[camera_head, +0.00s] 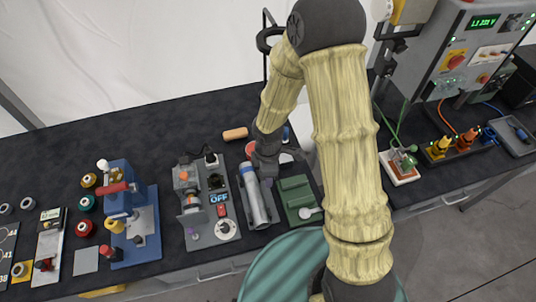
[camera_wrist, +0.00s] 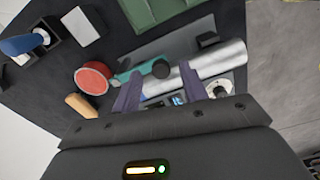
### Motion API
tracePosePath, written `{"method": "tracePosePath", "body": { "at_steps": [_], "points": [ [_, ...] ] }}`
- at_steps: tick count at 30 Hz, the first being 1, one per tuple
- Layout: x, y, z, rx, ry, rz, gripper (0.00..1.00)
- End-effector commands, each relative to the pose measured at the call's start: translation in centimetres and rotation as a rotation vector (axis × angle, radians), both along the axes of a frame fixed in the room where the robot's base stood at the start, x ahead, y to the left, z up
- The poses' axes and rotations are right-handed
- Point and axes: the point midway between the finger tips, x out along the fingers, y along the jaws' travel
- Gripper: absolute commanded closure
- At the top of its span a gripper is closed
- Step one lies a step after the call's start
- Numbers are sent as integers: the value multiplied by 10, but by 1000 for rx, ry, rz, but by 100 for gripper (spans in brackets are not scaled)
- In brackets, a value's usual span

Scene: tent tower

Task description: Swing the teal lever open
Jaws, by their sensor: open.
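In the head view I cannot make out the lever; my gripper covers that end of the silver cylinder (camera_head: 256,203). The cylinder sits on a grey plate (camera_head: 272,216). I cannot tell whether a finger touches the lever.
A red round part (camera_wrist: 92,78) and an orange-brown cylinder (camera_wrist: 81,106) lie beside the lever's end. A green unit (camera_head: 296,195) stands right of the cylinder. A grey panel with an OFF sign (camera_head: 219,198) stands left. A blue press (camera_head: 122,205) is farther left.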

Motion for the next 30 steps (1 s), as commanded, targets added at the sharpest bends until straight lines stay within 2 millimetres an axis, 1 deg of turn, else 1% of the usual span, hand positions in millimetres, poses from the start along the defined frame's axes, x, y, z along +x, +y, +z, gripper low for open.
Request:
{"method": "tracePosePath", "body": {
  "at_steps": [5, 21, 25, 27, 30],
  "points": [
    [1, 0, 27, 2, -5, -3, 57],
    [2, -1, 135, 0, -7, -3, 57],
    [2, 0, 155, 0, -6, -2, 57],
    [1, 0, 162, 0, -4, -1, 57],
    [0, 0, 166, 0, -2, 0, 57]
  ]
}}
